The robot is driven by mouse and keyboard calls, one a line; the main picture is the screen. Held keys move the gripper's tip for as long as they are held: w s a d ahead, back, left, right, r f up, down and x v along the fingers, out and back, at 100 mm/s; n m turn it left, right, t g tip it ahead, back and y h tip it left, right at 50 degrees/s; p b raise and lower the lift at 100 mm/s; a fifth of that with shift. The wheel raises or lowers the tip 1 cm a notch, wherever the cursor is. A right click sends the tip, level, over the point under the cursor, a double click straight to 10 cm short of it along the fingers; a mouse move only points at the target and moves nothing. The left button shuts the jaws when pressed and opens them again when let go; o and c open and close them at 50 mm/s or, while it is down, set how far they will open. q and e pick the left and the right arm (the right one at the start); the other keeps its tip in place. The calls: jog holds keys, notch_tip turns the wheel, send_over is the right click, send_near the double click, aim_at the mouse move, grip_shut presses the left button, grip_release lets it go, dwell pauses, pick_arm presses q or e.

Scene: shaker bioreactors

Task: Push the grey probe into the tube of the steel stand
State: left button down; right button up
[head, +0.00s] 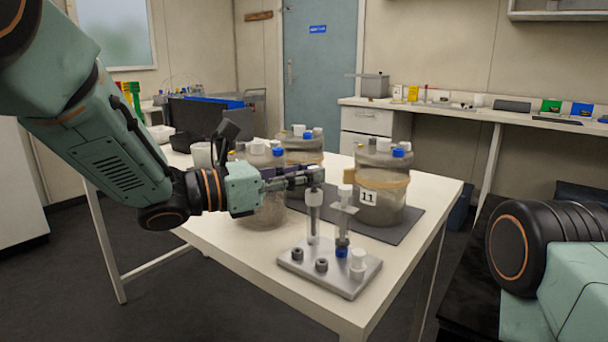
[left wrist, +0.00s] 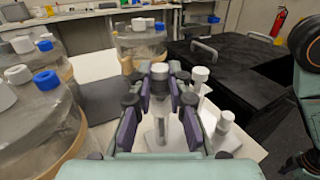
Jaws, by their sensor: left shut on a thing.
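The grey probe (head: 315,177) is upright, with a pale cap that also shows in the left wrist view (left wrist: 160,72). My left gripper (head: 308,178) is shut on it near its top, with a finger on each side in the wrist view (left wrist: 160,103). The steel stand (head: 325,274) is a flat plate near the table's front corner. Its tube (head: 313,222), with a white collar, stands directly below the held probe and looks in line with it. How far the probe's lower end is inside the tube is hidden. My right gripper is out of view.
A second upright holder (head: 343,218) with a white top stands right beside the tube. White and dark fittings sit on the plate. Bioreactor vessels with blue caps, one labelled 11 (head: 380,190), stand close behind on a dark mat (head: 405,228).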

pick_arm(q)
jog(key=shift+f+b, duration=0.6)
jog(key=shift+b, duration=0.2)
dwell(0.9)
jog(key=c, duration=1.2)
grip_release()
jog(key=v, duration=1.2)
